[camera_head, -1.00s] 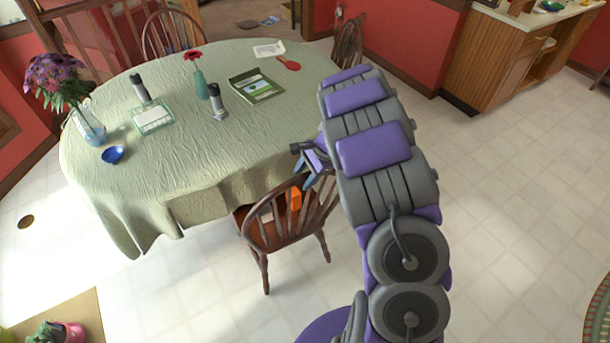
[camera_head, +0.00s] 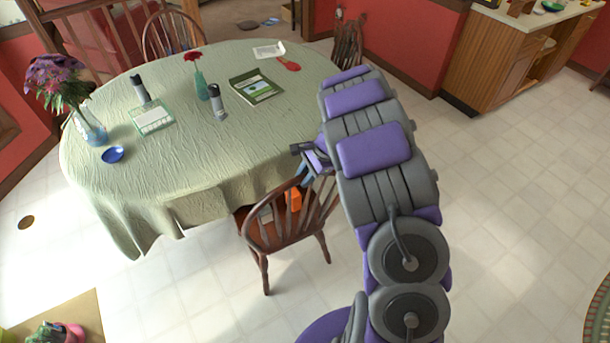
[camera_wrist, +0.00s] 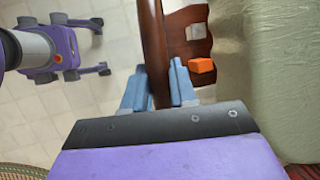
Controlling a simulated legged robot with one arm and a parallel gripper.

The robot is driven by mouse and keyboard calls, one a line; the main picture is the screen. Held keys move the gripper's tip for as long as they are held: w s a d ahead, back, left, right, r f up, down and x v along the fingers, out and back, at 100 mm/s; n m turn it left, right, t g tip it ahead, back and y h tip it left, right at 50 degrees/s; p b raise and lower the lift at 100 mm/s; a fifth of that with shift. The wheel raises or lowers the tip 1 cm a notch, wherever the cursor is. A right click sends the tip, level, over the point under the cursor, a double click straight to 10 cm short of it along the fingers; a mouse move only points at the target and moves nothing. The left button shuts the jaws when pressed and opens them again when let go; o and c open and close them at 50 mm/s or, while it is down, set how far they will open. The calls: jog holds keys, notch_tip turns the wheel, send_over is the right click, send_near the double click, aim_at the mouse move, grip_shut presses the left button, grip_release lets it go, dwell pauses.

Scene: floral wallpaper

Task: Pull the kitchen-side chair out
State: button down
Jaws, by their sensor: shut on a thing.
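A brown wooden chair with a curved spindle back (camera_head: 285,240) stands at the near side of the oval table (camera_head: 190,170), its seat partly under the green cloth. My gripper (camera_head: 311,166) is at the right upper part of the chair's back. In the wrist view the blue fingers of my gripper (camera_wrist: 158,88) lie on both sides of the brown back rail (camera_wrist: 153,45) and are shut on it. The chair is upright. An orange block (camera_head: 294,199) is on the seat, and it also shows in the wrist view (camera_wrist: 201,65) beside a white item (camera_wrist: 200,32).
The tiled floor (camera_head: 500,220) in front and to the right is clear. Two other chairs stand at the table's far side (camera_head: 172,35) and far right (camera_head: 348,38). A wooden kitchen counter (camera_head: 510,60) is at the upper right. A potted plant (camera_head: 55,333) is at lower left.

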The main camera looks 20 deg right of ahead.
jog(key=s+d, duration=0.1)
jog(key=s, duration=1.2)
jog(key=shift+s+d+b, duration=0.25)
jog(key=shift+s+b, duration=0.15)
jog(key=shift+b, duration=0.05)
jog(key=c, duration=1)
grip_release()
jog(key=shift+o, duration=0.5)
